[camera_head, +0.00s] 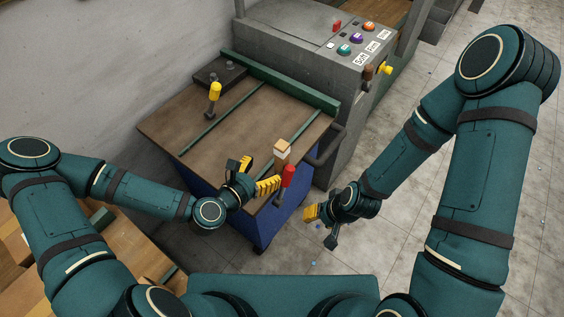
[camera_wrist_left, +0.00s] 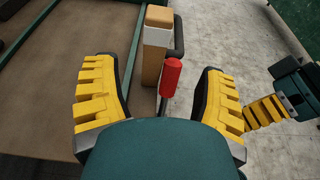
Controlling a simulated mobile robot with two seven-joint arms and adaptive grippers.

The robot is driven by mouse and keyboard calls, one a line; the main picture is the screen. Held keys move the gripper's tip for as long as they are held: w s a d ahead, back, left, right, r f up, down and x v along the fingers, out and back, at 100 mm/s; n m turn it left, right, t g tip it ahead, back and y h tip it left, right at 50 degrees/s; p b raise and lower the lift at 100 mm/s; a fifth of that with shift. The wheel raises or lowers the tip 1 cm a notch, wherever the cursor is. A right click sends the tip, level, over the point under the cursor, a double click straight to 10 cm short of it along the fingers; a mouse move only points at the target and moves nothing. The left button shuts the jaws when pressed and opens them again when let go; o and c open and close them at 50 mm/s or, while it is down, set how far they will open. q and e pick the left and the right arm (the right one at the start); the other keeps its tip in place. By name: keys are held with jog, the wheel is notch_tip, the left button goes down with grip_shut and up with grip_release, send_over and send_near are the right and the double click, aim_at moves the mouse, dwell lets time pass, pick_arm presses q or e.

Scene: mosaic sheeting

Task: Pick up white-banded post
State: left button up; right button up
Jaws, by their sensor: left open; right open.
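The white-banded post (camera_head: 281,152) is a light wooden upright block with a white band below its top. It stands near the table's front right corner. In the left wrist view the post (camera_wrist_left: 152,68) shows ahead, between the lines of the two yellow fingers. My left gripper (camera_head: 257,175) is open and empty, close to the post on its near left side. Contact does not show. My right gripper (camera_head: 320,225) is open and empty, off the table's front right side. It also shows at the right edge of the left wrist view (camera_wrist_left: 276,106).
A red-handled item (camera_head: 288,176) stands very close to the post, on its near side. A yellow-handled item (camera_head: 214,92) is farther back on the brown table (camera_head: 190,118). Green strips cross the tabletop. A grey machine (camera_head: 335,85) with coloured buttons stands behind right.

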aim_at(280, 157)
pick_arm(q)
jog(key=b+x, duration=0.3)
jog(key=x, duration=0.1)
jog(key=shift+s+f+b, duration=0.1)
jog(key=shift+f+b, duration=0.05)
jog(key=shift+b, duration=0.15)
jog(key=shift+r+x, duration=0.2)
jog(key=shift+x, duration=0.9)
jog(key=shift+a+b+x, duration=0.25)
jog(key=shift+b+x, duration=0.1)
jog(key=shift+x, duration=2.5)
jog(key=shift+o, duration=0.2)
jog(key=shift+w, duration=0.2)
grip_shut()
